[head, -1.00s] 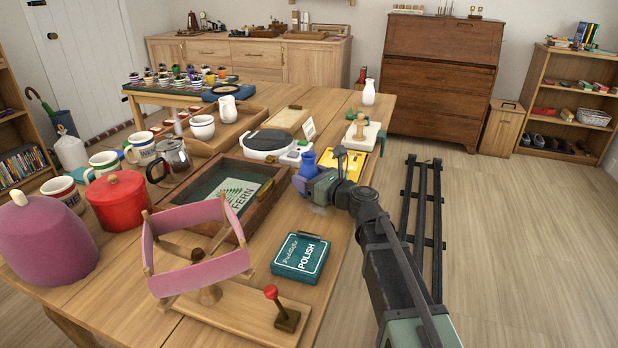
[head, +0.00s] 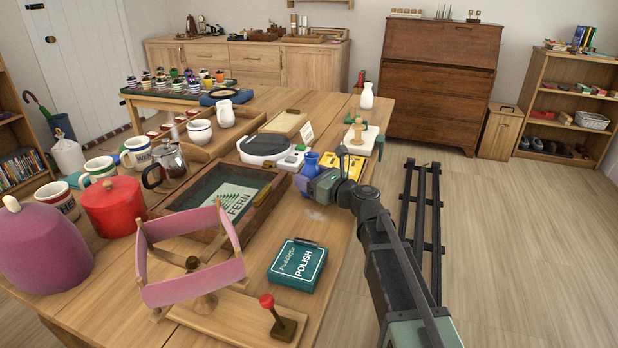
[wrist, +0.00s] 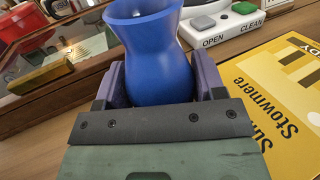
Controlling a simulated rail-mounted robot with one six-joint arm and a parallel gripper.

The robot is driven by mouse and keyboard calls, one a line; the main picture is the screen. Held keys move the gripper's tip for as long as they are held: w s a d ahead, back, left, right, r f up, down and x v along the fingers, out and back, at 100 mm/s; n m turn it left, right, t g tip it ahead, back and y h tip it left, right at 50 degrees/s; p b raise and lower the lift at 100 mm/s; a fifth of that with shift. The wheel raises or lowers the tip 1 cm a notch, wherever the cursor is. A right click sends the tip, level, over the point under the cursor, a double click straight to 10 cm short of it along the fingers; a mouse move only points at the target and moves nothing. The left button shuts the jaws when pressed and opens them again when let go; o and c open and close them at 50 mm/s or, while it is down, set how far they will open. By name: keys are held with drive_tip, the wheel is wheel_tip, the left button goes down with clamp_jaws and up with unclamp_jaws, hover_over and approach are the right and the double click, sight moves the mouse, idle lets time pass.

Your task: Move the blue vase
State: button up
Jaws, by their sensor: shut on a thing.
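The blue vase (head: 312,161) is upright near the table's right edge in the head view. In the wrist view the vase (wrist: 152,60) stands between the two purple finger pads, its flared mouth toward the top of the picture. My gripper (wrist: 155,88) is shut on the vase's body, one pad on each side. In the head view my gripper (head: 310,184) is at the vase, beside the wooden tray. The vase's base is hidden behind the gripper, so I cannot tell whether it touches the table.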

drive_tip(key=o, duration=0.6)
drive_tip(key=shift+w+d, duration=0.25)
drive_tip(key=shift+w, duration=0.05)
drive_tip(key=o, duration=0.5)
drive_tip(key=shift+w+d+f, duration=0.15)
drive_tip(key=v, duration=1)
drive_tip(key=shift+s+d, duration=0.2)
drive_tip(key=shift+s, duration=0.25)
